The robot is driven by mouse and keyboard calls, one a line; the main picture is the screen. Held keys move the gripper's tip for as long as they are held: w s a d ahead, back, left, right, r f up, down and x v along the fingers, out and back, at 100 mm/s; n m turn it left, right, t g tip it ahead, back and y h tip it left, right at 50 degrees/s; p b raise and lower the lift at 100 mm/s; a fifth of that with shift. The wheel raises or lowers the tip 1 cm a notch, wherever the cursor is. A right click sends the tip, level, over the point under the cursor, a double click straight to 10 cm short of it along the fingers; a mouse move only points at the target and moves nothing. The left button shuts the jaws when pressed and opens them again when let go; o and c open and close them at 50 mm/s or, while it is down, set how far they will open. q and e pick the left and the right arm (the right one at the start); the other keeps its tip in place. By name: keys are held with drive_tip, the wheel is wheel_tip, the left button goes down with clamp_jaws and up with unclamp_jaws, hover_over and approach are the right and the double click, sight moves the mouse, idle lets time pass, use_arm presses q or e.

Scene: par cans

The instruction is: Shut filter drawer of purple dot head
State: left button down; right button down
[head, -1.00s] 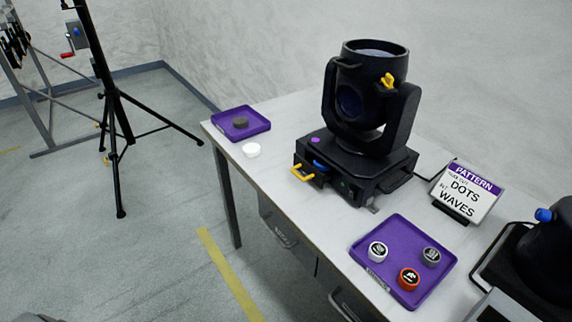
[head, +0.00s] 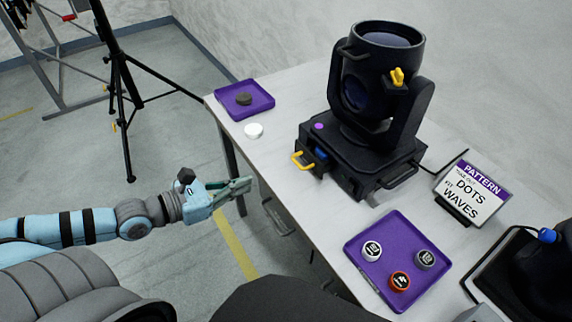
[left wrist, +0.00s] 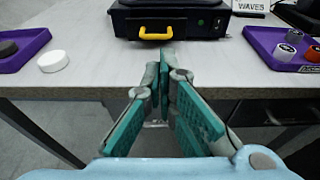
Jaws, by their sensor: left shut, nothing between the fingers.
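The black moving-head light (head: 375,100) with a purple dot (head: 319,126) on its base stands on the white table. Its filter drawer has a yellow handle (head: 302,160) and juts out of the base front, with something blue (head: 320,154) visible at it. The left wrist view shows the yellow handle (left wrist: 155,33) straight ahead, beyond the fingertips. My left gripper (head: 246,186) is shut and empty, off the table's front edge and apart from the handle. It also shows in the left wrist view (left wrist: 165,62), fingers together. My right gripper is out of view.
A purple tray (head: 262,90) with a dark disc and a white disc (head: 254,131) lie left of the light. Another purple tray (head: 355,248) holds three round pieces, near a pattern sign (head: 470,192). A second dark fixture (head: 525,270) stands far right. A tripod (head: 122,90) stands beyond the table.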

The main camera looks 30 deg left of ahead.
use_arm(q)
drive_tip(key=b, duration=0.7)
approach(296, 164)
drive_tip(key=f, duration=0.1)
drive_tip(key=x, duration=0.2)
drive_tip(key=b+x, duration=0.1)
drive_tip(key=x, duration=0.1)
drive_tip(key=b+x, duration=0.1)
drive_tip(key=x, duration=0.1)
drive_tip(key=shift+d+r, duration=0.1)
drive_tip(key=shift+r, duration=0.25)
drive_tip(key=shift+w+d, duration=0.2)
drive_tip(key=shift+w, duration=0.2)
